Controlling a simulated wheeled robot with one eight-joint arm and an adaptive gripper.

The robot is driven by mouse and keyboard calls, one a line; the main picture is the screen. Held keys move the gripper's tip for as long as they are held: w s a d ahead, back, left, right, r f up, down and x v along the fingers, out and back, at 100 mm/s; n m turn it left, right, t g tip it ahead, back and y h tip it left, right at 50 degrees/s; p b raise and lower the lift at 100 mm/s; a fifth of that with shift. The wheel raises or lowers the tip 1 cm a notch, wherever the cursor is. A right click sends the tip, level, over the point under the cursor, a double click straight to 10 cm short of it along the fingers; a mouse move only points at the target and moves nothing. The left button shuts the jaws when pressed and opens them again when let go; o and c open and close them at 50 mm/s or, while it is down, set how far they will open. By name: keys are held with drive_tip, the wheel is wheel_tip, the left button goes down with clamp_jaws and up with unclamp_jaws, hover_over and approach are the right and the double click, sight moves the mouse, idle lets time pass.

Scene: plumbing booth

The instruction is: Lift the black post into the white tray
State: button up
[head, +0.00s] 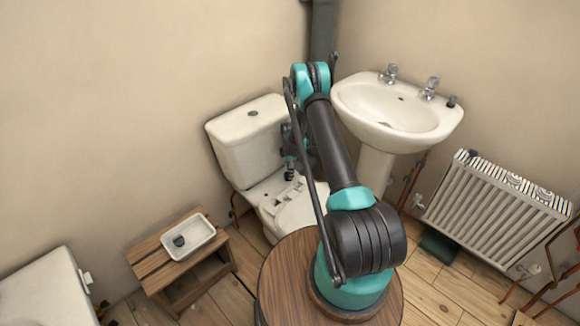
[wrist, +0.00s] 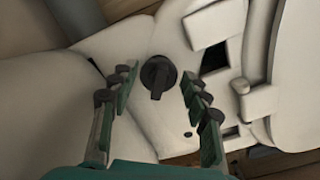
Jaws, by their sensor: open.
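A black post (wrist: 157,77) with a ridged top stands on the white toilet, between and just ahead of my fingers in the wrist view. My gripper (wrist: 152,95) is open, with green fingers on either side of the post and a gap to each. In the head view my gripper (head: 290,166) hangs low over the back of the toilet bowl, where the post is hard to make out. The white tray (head: 207,232) lies on a wooden stool at the lower left. A small dark object (head: 179,241) is in the tray.
The toilet (head: 247,138) has its cistern behind my gripper. A basin (head: 400,112) with taps and a small dark piece (head: 452,102) on its rim stands to the right. The wooden stool (head: 150,264) has bare slats beside the tray. A radiator (head: 490,215) is at far right.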

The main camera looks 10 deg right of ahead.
drive_tip(key=shift+f, duration=1.05)
drive_tip(key=c, duration=0.8)
drive_tip(key=shift+r, duration=0.8)
drive_tip(key=shift+r, duration=0.3)
drive_tip(key=shift+r, duration=0.35)
drive_tip(key=shift+r, duration=0.35)
drive_tip(key=shift+r, duration=0.25)
